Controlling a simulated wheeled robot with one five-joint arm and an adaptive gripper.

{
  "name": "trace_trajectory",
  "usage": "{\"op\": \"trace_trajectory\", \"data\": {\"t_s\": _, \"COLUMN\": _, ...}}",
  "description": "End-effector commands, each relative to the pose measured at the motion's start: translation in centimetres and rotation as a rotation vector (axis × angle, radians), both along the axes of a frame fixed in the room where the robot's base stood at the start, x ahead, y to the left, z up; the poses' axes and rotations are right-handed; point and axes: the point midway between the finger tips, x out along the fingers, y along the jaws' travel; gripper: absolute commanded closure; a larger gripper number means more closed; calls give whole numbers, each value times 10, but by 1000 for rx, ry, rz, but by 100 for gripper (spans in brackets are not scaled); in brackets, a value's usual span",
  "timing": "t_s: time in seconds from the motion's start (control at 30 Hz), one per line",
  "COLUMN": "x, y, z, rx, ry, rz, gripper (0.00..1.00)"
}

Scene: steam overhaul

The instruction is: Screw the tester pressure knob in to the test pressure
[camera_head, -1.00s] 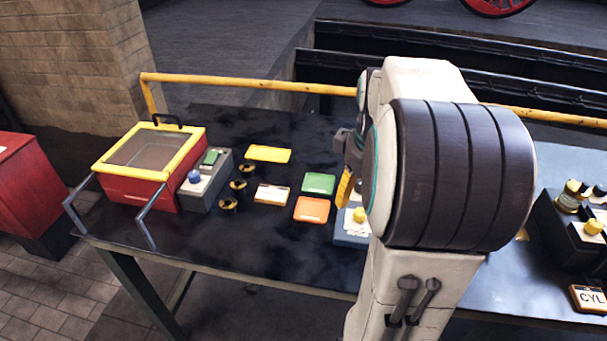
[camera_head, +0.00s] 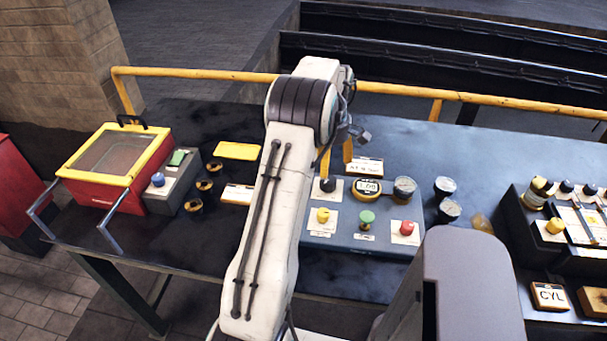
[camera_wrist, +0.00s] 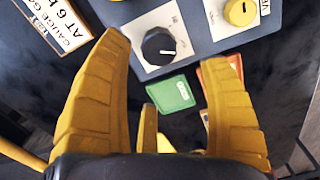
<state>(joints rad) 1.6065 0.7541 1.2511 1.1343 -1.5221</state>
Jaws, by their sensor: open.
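The blue-grey tester panel (camera_head: 345,243) stands on the bench. A black knob (camera_head: 327,185) sits on a white plate at its back left. The knob shows larger in the wrist view (camera_wrist: 158,46), with a white pointer line. I cannot read a label naming it the pressure knob. A yellow-rimmed gauge (camera_head: 368,189) shows a reading, perhaps 1.00. Yellow (camera_head: 322,215), green (camera_head: 367,217) and red (camera_head: 406,228) controls line the front. My gripper (camera_head: 337,160) is open and empty above the black knob. In the wrist view the knob lies between the yellow fingertips, apparently without touching.
A printed card (camera_wrist: 58,22) lies behind the panel. Two dark round pots (camera_head: 447,198) stand right of it. A black tray of parts (camera_head: 520,232) is farther right. A red box with a yellow lid (camera_head: 100,185) is at left. A yellow rail (camera_head: 205,75) runs along the back.

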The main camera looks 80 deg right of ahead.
Motion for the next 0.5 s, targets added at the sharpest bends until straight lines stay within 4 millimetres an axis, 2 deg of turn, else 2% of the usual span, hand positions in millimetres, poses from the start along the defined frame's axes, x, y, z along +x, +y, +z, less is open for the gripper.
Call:
{"op": "trace_trajectory", "data": {"t_s": 0.1, "x": -7, "y": -1, "z": -9, "rx": 4, "ry": 0, "rz": -2, "gripper": 29}}
{"op": "trace_trajectory", "data": {"t_s": 0.5, "x": -6, "y": -1, "z": -56, "rx": 5, "ry": 0, "rz": -1, "gripper": 29}}
